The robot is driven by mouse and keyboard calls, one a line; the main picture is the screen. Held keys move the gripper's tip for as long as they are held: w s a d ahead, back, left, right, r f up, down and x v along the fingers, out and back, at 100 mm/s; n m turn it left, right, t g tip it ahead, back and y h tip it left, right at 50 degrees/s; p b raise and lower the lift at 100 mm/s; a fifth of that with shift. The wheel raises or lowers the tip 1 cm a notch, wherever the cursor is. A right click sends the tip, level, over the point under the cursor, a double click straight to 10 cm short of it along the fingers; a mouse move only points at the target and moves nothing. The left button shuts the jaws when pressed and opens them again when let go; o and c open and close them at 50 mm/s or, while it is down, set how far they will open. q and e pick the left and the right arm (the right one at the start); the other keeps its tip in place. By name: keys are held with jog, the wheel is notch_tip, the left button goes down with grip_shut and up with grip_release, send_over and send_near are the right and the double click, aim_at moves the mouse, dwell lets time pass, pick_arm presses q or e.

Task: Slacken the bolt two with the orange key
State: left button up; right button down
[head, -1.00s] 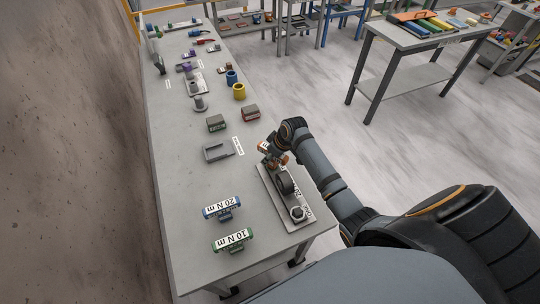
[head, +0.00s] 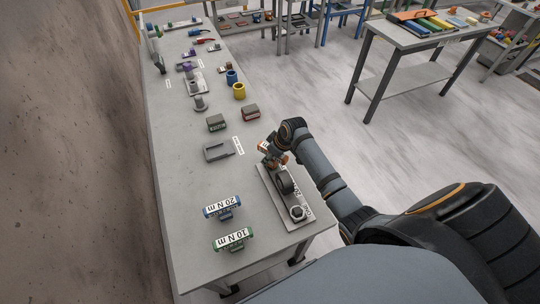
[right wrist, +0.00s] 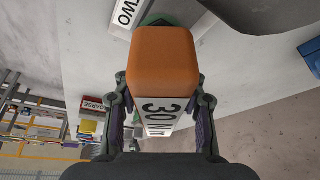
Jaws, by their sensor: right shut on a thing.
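The orange key (right wrist: 162,55), with a white label starting "30 N", is in my right gripper (right wrist: 162,108), whose fingers are shut on its two sides. In the head view my right gripper (head: 272,154) is over the far end of a light plate (head: 269,196), and a bit of the key's orange shows there. A hex bolt (head: 297,212) stands at the plate's near end.
A blue "20 N m" key (head: 222,211) and a green "10 N m" key (head: 233,239) stand left of the plate. A grey holder (head: 217,152), a red-and-grey block (head: 250,111) and a yellow cup (head: 239,91) are farther back. The bench's front left is clear.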

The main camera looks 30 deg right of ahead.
jog(key=shift+p, duration=0.3)
jog(key=shift+f+b, duration=0.4)
jog(key=shift+f, duration=0.35)
dwell(0.5)
jog(key=n+y, duration=0.1)
jog(key=n, duration=0.2)
jog(key=shift+a+g+b, duration=0.1)
jog(key=shift+g+b, duration=0.2)
jog(key=n, duration=0.1)
jog(key=n+b, duration=0.1)
jog(key=shift+s+a+f+n+g+y, duration=0.1)
jog(key=shift+s+f+n+g+y, duration=0.05)
jog(key=shift+n+g+y, duration=0.2)
jog(key=n+b, duration=0.1)
jog(key=n, duration=0.1)
jog(key=n+g+b, duration=0.1)
jog(key=n, duration=0.1)
jog(key=n+g+y+b, duration=0.1)
jog(key=n, duration=0.1)
jog(key=shift+s+a, duration=0.1)
jog(key=shift+s, duration=0.15)
jog(key=shift+s+n+g, duration=0.1)
jog(key=shift+n+g, duration=0.15)
jog(key=shift+r+p, duration=1.7)
jog(key=shift+r, duration=0.2)
